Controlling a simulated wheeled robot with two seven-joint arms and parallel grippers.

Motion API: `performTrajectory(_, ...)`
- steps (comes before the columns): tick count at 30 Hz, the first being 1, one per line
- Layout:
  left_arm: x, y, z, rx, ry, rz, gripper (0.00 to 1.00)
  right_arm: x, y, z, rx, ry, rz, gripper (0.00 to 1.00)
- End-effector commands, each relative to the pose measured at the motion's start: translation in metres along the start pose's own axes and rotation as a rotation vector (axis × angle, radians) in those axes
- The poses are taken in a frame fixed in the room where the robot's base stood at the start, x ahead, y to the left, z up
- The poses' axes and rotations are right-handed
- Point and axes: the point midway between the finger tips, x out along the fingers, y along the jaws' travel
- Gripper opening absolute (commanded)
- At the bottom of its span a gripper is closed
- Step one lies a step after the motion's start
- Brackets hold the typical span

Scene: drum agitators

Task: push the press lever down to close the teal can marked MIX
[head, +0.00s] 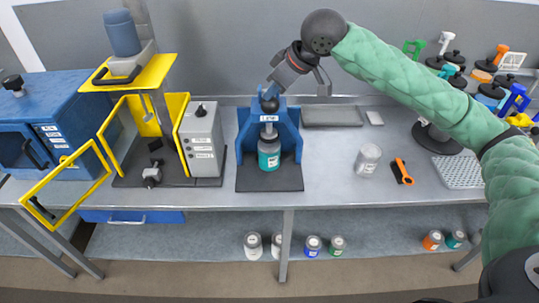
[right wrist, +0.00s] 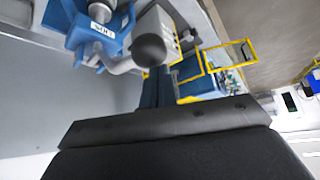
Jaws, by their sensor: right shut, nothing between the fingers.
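The blue press (head: 243,122) stands mid-bench on a dark base plate. The teal can (head: 269,153) stands upright on that plate under the press head; its marking is too small to read. The lever's black ball knob (head: 269,104) is at the top front of the press, and it shows large in the right wrist view (right wrist: 149,50). My left gripper is out of view.
A yellow-framed machine with an open door (head: 68,180) stands left of the press. Several coloured tools crowd the far right. Several cans stand on the lower shelf (head: 390,232).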

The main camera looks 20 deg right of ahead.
Motion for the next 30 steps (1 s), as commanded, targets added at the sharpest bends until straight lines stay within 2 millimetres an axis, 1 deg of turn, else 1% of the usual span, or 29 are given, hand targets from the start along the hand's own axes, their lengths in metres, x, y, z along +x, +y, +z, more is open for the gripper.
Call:
performTrajectory(1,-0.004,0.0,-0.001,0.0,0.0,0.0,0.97,-0.004,0.001,-0.003,0.0,0.0,0.0,0.0)
performTrajectory(8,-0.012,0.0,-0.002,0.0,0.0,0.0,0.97,-0.011,0.004,-0.01,-0.001,0.0,-0.001,0.0)
performTrajectory(9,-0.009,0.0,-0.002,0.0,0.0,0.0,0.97,-0.01,0.004,-0.011,-0.001,0.0,-0.001,0.0)
performTrajectory(18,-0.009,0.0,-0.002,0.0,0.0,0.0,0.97,-0.021,0.009,-0.021,0.0,0.001,0.001,0.0)
performTrajectory(24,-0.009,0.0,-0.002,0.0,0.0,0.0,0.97,-0.024,0.01,-0.024,0.0,0.001,0.0,0.0)
performTrajectory(30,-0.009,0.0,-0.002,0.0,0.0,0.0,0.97,-0.036,0.01,-0.033,-0.001,0.002,0.0,0.0)
